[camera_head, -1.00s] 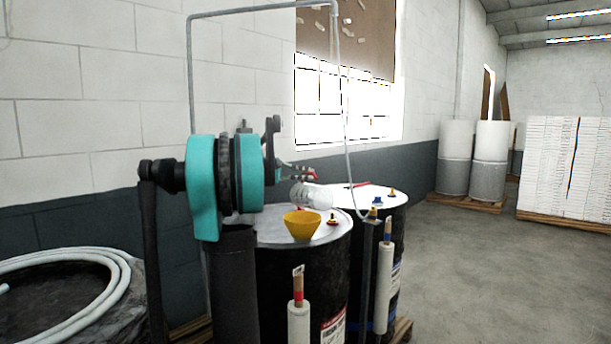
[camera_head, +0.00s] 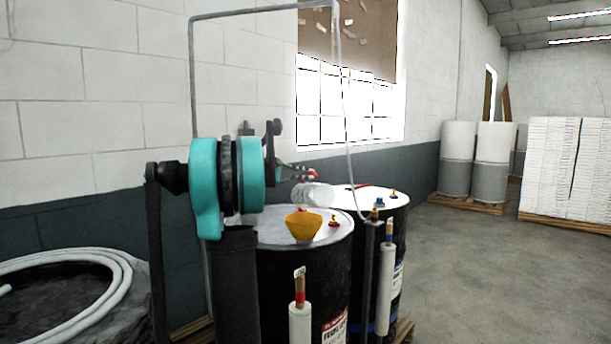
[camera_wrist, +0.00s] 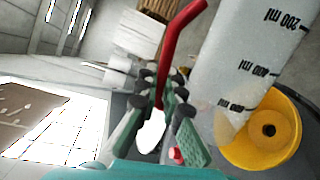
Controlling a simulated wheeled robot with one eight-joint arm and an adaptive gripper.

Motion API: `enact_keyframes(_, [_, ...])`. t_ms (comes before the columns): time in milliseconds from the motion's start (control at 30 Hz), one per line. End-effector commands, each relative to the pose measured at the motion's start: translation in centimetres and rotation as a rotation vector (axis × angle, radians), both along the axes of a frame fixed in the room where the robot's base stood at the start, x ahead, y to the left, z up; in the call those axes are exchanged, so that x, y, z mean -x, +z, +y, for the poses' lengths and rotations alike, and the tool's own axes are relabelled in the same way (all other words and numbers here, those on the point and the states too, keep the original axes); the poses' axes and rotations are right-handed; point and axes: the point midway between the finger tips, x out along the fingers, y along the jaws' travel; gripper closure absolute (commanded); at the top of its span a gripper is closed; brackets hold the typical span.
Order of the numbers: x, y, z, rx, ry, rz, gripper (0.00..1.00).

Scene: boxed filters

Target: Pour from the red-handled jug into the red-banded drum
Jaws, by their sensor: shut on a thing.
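The jug (camera_head: 312,194) is whitish and translucent. It lies nearly level above the drum tops in the head view. In the wrist view the jug (camera_wrist: 240,55) shows black volume marks, and its red handle (camera_wrist: 172,55) runs down between my fingers. My gripper (camera_wrist: 155,115) is shut on that handle; the gripper (camera_head: 297,173) is small in the head view. A yellow funnel (camera_head: 304,226) stands on the near drum (camera_head: 290,270), which has a red-and-white label. The jug's lower end overlaps the funnel (camera_wrist: 275,155) in the wrist view. I cannot tell whether liquid flows.
A second drum (camera_head: 392,225) with a blue band stands behind to the right. A thin grey pipe frame (camera_head: 345,130) rises around the drums. White rolls (camera_head: 300,325) stand upright in front. A coiled hose (camera_head: 110,262) lies on another drum at left.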

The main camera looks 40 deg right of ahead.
Motion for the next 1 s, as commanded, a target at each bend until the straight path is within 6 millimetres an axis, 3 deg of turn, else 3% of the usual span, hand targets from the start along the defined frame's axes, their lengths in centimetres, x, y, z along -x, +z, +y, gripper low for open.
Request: enact_keyframes(1000, [-1.2,0.1,-0.4,-0.027,0.0,0.089,1.0])
